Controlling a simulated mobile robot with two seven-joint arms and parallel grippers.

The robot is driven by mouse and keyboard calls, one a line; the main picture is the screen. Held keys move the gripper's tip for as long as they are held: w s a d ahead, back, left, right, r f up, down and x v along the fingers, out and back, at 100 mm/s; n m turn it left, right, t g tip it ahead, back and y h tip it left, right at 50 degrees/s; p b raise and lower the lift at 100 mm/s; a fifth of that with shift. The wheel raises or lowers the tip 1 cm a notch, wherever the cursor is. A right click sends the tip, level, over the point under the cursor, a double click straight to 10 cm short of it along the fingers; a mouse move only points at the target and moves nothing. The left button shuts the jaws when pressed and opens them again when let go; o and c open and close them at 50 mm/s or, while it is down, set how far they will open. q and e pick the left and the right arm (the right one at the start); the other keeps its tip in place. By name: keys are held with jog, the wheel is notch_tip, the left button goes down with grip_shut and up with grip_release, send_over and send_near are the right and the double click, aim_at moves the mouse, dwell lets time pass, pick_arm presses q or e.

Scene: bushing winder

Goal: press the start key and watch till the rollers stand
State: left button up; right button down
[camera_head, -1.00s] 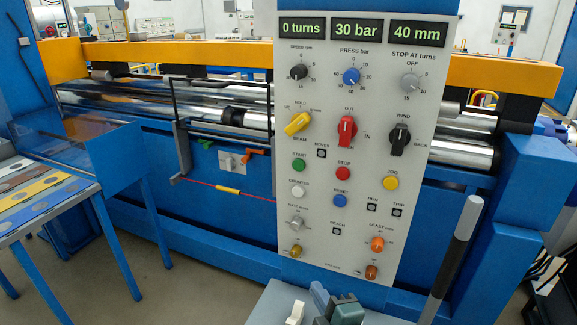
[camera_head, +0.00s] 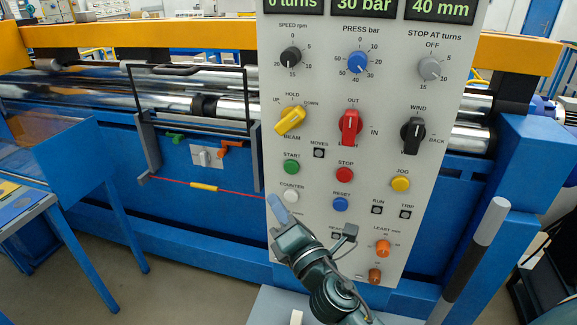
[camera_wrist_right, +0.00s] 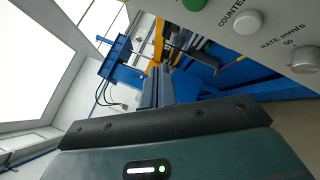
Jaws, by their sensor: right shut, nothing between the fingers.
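The green START key (camera_head: 291,167) is on the grey control panel (camera_head: 325,225), above the white COUNTER key (camera_head: 291,196). In the right wrist view the START key (camera_wrist_right: 203,4) is cut by the top edge. My right gripper (camera_head: 277,204) is shut and empty, its fingertips below the START key and just left of the COUNTER key in the head view. Whether it touches the panel I cannot tell. Its fingers also show in the wrist view (camera_wrist_right: 160,86). The shiny rollers (camera_head: 90,95) run behind the panel; whether they turn I cannot tell. My left gripper is not in view.
The displays read 0 turns, 30 bar (camera_head: 363,5) and 40 mm. The RUN lamp (camera_head: 377,210) looks dark. A black post with a pale top (camera_head: 475,258) stands right of the panel. A blue-legged table (camera_head: 60,215) is at the left.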

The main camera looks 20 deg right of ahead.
aim_at(291, 167)
jog(key=shift+w+d, duration=0.8)
jog(key=shift+w, duration=0.45)
jog(key=shift+w+d, duration=0.85)
jog(key=shift+w, duration=0.35)
jog(key=shift+w+d, duration=0.8)
jog(key=shift+w, duration=0.45)
jog(key=shift+w+d+b, duration=0.25)
jog(key=shift+w+b, duration=0.05)
jog(key=shift+w, duration=0.05)
